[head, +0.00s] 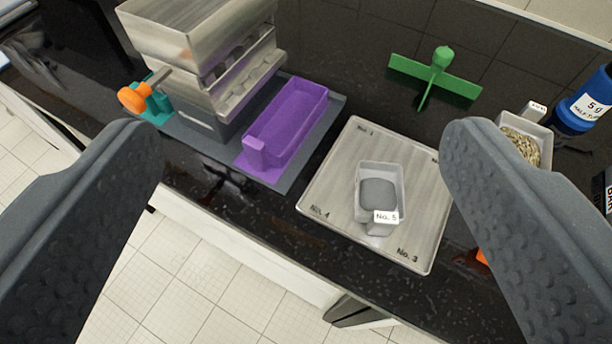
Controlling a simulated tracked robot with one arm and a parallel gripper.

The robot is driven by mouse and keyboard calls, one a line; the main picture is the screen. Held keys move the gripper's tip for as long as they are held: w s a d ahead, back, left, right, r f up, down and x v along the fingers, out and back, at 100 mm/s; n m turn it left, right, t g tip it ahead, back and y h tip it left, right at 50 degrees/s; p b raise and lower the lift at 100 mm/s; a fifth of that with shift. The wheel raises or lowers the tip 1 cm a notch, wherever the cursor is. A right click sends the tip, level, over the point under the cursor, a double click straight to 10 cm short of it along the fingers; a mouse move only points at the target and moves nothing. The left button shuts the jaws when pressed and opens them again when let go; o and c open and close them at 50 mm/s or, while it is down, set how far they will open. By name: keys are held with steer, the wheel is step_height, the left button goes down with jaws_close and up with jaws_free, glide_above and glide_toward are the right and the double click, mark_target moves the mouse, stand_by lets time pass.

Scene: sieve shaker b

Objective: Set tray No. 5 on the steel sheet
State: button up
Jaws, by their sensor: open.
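Tray No. 5 (366,171), a small light-grey tray with a handle and a white "No. 5" label, stands on the steel sheet (335,190). It holds a grey patch of material and sits near the middle of the sheet.
A purple tray (292,118) lies left of the sheet beside the metal sieve shaker (200,50) with an orange knob (133,98). A green cross-shaped piece (437,75) stands behind. A grain-filled tray (541,150) and blue bottle (590,98) are at right. The black counter's front edge is close.

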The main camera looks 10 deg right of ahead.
steer(key=s+a+r, duration=0.4)
steer(key=s+r, duration=0.1)
steer(key=r, duration=0.3)
steer(key=s+a+r+t+y, duration=0.1)
steer(key=s+a+r, duration=0.4)
steer(key=r, duration=0.4)
steer(key=shift+s+r+n, duration=0.15)
steer(key=shift+r+n, duration=0.1)
steer(key=shift+n, duration=0.15)
steer(key=shift+a, duration=0.1)
